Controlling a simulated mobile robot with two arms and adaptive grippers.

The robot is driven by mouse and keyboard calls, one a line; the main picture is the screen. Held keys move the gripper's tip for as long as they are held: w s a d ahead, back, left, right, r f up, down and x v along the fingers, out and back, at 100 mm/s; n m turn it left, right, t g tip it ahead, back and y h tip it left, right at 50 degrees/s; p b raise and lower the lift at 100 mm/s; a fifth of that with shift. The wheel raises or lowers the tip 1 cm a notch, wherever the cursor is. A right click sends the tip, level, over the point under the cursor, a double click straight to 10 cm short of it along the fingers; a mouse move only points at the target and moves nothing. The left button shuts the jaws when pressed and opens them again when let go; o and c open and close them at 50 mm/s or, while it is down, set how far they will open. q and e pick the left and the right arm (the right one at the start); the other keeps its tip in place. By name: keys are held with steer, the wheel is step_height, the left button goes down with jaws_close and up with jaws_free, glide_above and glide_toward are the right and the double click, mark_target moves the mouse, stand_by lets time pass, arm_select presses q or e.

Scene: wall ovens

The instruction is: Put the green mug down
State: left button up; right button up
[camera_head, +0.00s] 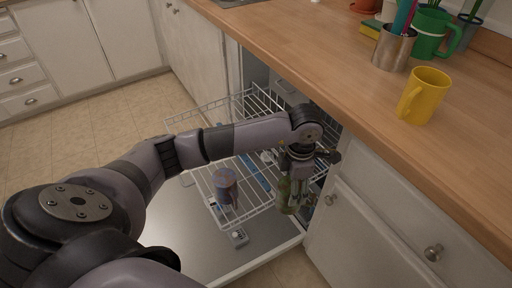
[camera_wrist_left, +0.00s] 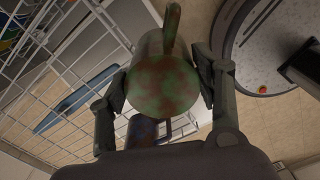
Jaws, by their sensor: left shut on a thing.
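My left gripper (camera_head: 298,186) points down over the right side of the pulled-out dishwasher rack. It is shut on a green mug (camera_head: 286,194), blotched with brown. In the left wrist view the green mug (camera_wrist_left: 162,84) sits between both fingers, its handle pointing to the top of the picture. In the head view the mug is partly hidden by the gripper; I cannot tell whether it touches the rack. My right gripper is not in view.
The white wire rack (camera_head: 190,118) holds a blue, brown-stained mug (camera_head: 225,187) and a blue flat item (camera_head: 256,176). The open dishwasher door (camera_head: 183,232) lies below. On the wooden counter (camera_head: 350,75) stand a yellow mug (camera_head: 427,96), a metal cup (camera_head: 392,50) and another green mug (camera_head: 430,34).

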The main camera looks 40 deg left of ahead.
arm_select(q)
steer(key=w+a+f, duration=0.1)
steer(key=a, duration=0.3)
steer(key=w+a+f, duration=0.1)
steer(key=w+a, duration=0.1)
steer(key=a, duration=0.3)
steer(key=w+a+f, duration=0.1)
steer(key=w+a, duration=0.1)
steer(key=a, duration=0.2)
steer(key=shift+w+a+f+b, duration=0.2)
steer(key=shift+w+b, duration=0.05)
steer(key=shift+b, duration=0.05)
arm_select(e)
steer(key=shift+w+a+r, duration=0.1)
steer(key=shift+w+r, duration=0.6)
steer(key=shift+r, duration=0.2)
arm_select(q)
steer(key=shift+f, duration=0.15)
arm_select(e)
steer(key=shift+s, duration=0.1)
arm_select(q)
steer(key=o, duration=1.4)
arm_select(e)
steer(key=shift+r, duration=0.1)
